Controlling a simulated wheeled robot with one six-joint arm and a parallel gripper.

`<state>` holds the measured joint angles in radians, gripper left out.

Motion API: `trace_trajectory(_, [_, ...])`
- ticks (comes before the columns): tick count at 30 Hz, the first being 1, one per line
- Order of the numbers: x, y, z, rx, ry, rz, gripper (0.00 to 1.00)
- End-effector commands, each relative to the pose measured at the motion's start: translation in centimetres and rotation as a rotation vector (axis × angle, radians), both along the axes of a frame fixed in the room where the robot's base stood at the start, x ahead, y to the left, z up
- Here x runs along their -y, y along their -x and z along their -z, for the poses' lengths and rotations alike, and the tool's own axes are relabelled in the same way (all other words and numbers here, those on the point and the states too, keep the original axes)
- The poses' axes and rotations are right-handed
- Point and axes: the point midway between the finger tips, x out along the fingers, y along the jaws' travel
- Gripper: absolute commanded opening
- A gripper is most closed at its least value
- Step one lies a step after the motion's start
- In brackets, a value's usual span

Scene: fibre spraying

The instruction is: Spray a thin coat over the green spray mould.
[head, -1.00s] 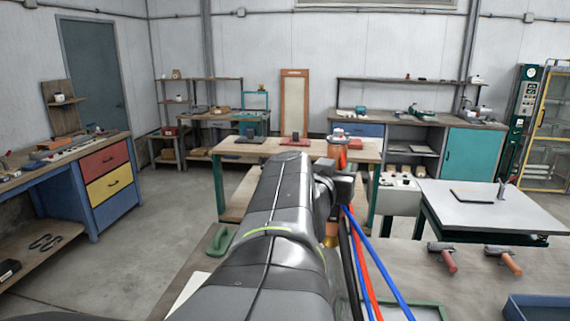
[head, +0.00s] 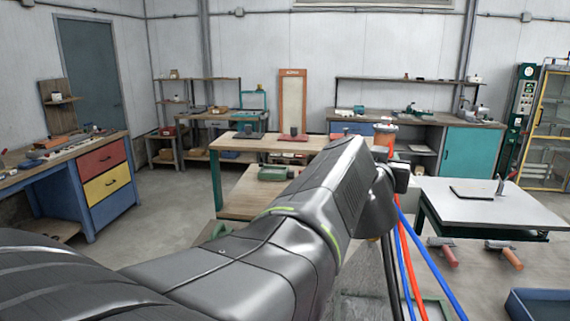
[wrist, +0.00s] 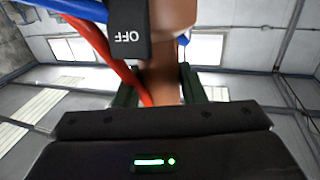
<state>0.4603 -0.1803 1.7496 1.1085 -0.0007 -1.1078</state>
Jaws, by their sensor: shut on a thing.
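My gripper (wrist: 158,88) is shut on a copper-brown tool (wrist: 168,65), seen between its dark green fingers in the wrist view. A black block marked OFF (wrist: 127,30) is in front of the tool. Its orange-topped end (head: 385,135) shows beyond my wrist in the head view. Red, blue and black hoses (head: 405,250) hang down from there. A green piece (head: 219,230) shows just left of my arm, mostly hidden by it. I cannot tell whether it is the spray mould. A green-edged frame (head: 437,308) lies on the near bench, partly cut off by the picture edge.
Two hand tools with reddish handles (head: 445,253) (head: 504,256) lie on the near bench, with a blue tray (head: 540,305) at its right corner. A wooden bench (head: 250,143) stands behind my arm. A white-topped table (head: 500,212) is at right. Open floor (head: 165,215) lies to the left.

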Motion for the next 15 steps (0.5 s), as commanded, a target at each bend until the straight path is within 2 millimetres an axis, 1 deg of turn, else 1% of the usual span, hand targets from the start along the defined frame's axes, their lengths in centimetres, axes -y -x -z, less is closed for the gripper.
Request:
trace_trajectory(1, [0.8, 0.2, 0.4, 0.005, 0.004, 0.005, 0.0])
trace_trajectory(3, [1.7, 0.4, 0.4, 0.004, 0.004, 0.006, 0.0])
trace_trajectory(15, [6.4, 1.3, 0.4, 0.004, 0.004, 0.005, 0.0])
